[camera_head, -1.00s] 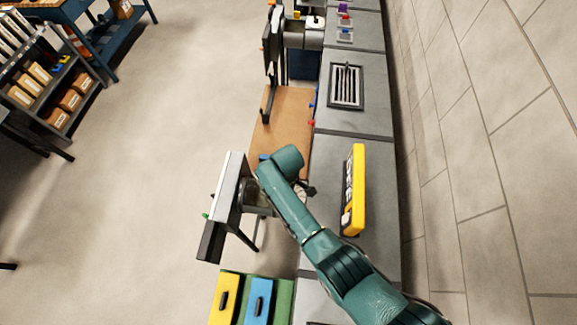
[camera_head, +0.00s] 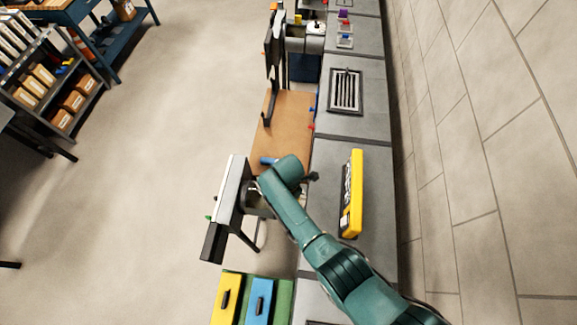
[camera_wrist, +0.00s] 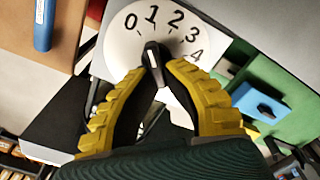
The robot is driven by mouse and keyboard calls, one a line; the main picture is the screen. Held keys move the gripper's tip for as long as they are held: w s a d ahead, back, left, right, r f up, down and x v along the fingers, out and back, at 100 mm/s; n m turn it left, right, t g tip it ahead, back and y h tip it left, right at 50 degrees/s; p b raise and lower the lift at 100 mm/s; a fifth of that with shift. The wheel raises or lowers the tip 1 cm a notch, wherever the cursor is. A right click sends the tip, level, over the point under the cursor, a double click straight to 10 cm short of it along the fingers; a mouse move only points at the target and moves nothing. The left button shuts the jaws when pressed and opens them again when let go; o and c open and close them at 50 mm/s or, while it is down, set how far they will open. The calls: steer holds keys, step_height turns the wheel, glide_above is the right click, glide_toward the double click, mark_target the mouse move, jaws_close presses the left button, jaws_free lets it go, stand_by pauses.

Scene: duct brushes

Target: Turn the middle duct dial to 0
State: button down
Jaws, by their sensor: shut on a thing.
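The white round dial (camera_wrist: 122,45) shows in the wrist view, with the numbers 0 to 4 along its upper edge. Its black knob (camera_wrist: 152,54) carries a white mark that points up, close to the 1. My gripper (camera_wrist: 158,68) is shut on this knob, with one yellow finger on each side. The fingers hide the lower part of the dial. In the head view my own arm covers the gripper and the dial. I see only one dial clearly, so I cannot tell its place among others.
A blue cylinder (camera_head: 268,161) lies on the brown board (camera_head: 285,120). A yellow device (camera_head: 352,195) stands on the grey counter right of my arm. Yellow (camera_head: 225,298) and blue (camera_head: 259,300) boxes sit on a green surface below. A tiled wall bounds the right side.

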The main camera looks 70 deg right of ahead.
steer(key=shift+s+a+f+n, duration=0.1)
steer(key=shift+s+n, duration=0.05)
steer(key=shift+n, duration=0.7)
steer(key=shift+s+a+n, duration=0.1)
steer(key=shift+n, duration=0.75)
steer(key=shift+n+p, duration=0.3)
steer(key=c, duration=1.1)
jaws_free()
steer(key=shift+d+r, duration=0.1)
steer(key=shift+r, duration=0.2)
step_height(320, 180, up, 12)
steer(key=shift+f, duration=0.2)
